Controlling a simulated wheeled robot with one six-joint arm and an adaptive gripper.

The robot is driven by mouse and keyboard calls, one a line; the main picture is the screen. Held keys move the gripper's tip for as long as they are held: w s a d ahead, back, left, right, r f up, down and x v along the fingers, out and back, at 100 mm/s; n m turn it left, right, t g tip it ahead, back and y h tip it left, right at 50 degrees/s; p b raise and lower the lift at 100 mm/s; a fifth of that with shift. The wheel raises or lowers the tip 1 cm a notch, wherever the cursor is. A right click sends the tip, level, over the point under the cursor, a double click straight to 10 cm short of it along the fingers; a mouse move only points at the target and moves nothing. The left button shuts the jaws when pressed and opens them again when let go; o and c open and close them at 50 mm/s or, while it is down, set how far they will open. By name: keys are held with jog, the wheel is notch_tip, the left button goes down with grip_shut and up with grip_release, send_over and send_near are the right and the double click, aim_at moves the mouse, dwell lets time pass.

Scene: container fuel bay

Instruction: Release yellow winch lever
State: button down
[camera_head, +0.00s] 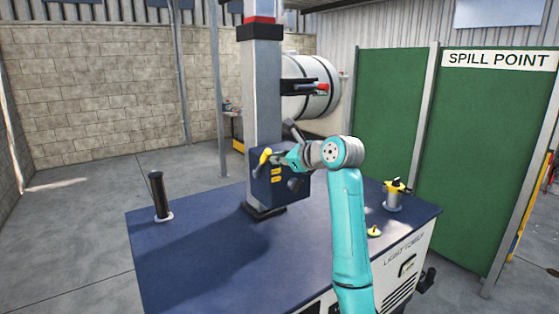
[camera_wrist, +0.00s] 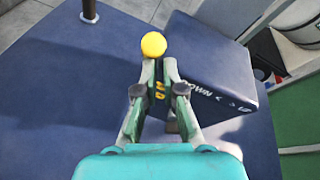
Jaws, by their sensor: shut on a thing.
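The yellow winch lever (camera_head: 264,157) sticks out from the front left of a dark blue box (camera_head: 296,182) on the grey mast. In the wrist view its round yellow knob (camera_wrist: 154,45) sits just past my fingertips. My gripper (camera_head: 288,160) reaches it from the right in the head view. In the wrist view my gripper (camera_wrist: 160,74) has its fingers shut close together on the lever, just below the knob. Most of the lever's shaft is hidden by the fingers. The box shows white "DOWN" lettering (camera_wrist: 198,97) beside the fingers.
The mast (camera_head: 263,100) rises from a blue-topped cart (camera_head: 200,258). A black upright handle (camera_head: 159,194) stands at its left, and a yellow-topped canister (camera_head: 394,196) at its right. Green panels (camera_head: 480,150) stand behind on the right. Floor at the left is clear.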

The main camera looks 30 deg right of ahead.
jog(key=shift+w+a+r, duration=0.1)
jog(key=shift+a+r, duration=0.25)
jog(key=shift+r, duration=0.2)
jog(key=f+v, duration=0.1)
jog(key=v, duration=1.1)
jog(key=shift+d, duration=0.25)
jog(key=shift+f, duration=0.15)
